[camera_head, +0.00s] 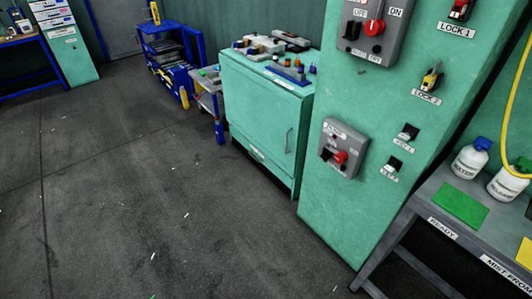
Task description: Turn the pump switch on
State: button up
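Two grey switch boxes are on the front of a green cabinet column. The upper box (386,45) has a red knob (374,27) between labels OFF on the left and ON on the right. The lower box (329,163) has a smaller red knob (340,157) and a small label above it. The small labels are too blurred to read, so I cannot tell for sure which box is the pump switch. The exact knob settings are also unclear. My gripper is not in view.
Right of the boxes are a red lock (460,9) over LOCK 1, a yellow lock (431,77) and small black fittings. A grey bench (434,200) with white bottles stands at right. A green cabinet (262,120) stands left. The floor (150,210) in front is mostly clear.

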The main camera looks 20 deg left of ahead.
aim_at(340, 157)
jog(key=u, duration=0.35)
jog(key=i+j+u, duration=0.1)
jog(key=i+u, duration=0.25)
jog(key=i, duration=0.85)
